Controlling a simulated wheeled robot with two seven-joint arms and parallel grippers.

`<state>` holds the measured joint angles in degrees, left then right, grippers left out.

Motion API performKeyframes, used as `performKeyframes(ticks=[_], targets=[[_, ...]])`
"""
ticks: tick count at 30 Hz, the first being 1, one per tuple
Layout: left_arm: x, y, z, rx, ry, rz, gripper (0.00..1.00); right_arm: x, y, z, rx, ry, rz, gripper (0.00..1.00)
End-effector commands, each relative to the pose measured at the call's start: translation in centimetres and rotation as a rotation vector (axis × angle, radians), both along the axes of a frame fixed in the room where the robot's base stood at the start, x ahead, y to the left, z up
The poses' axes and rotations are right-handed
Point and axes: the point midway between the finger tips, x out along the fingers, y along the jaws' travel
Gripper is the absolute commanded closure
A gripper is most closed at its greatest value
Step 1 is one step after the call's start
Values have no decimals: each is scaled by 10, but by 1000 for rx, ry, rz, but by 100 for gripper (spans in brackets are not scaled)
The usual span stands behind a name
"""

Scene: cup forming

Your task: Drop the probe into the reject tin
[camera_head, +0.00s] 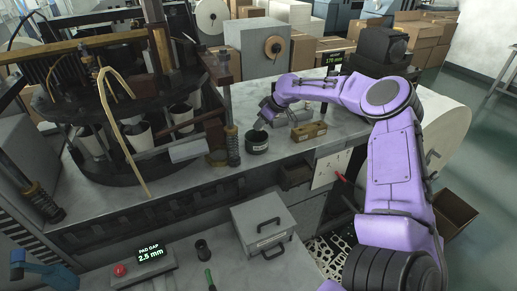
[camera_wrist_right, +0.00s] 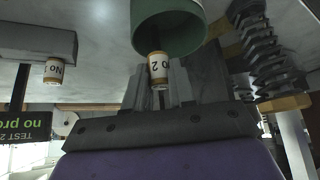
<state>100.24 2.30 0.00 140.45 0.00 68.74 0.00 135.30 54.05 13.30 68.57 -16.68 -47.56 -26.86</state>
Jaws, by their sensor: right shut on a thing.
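My right gripper (camera_head: 262,120) is over the dark green tin (camera_head: 257,141) on the grey bench. The wrist picture appears upside down. There the tin (camera_wrist_right: 180,30) shows just beyond the probe, and the probe's end overlaps its rim. Whether the probe reaches inside the mouth or touches the tin cannot be told. In the head view the probe is too small to make out.
A small tan wooden block (camera_head: 308,131) stands right of the tin. Another labelled cylinder (camera_wrist_right: 53,71) shows by a grey block in the wrist view. A dark spring post (camera_head: 233,145) and round machine stand left of the tin. A grey handled box (camera_head: 263,222) sits lower, in front.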

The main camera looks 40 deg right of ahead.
Motion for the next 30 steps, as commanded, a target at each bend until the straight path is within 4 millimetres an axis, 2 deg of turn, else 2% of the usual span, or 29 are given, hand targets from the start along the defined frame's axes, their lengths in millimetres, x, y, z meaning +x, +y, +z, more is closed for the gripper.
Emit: performKeyframes(ticks=[1,3,11,12,14,30], targets=[[1,0,-14,0,-1,0,45,2,1,-15,0,1,1,100],[1,0,-18,0,-1,0,45,3,2,-19,-1,2,2,100],[1,0,-16,0,-2,0,45,3,2,-18,-1,4,4,100],[1,0,-16,0,-2,0,45,3,2,-18,-1,4,4,66],[1,0,-16,0,-2,-1,45,3,2,-18,-1,3,4,46],[1,0,-16,0,-2,-1,45,3,3,-18,-2,4,4,46]])
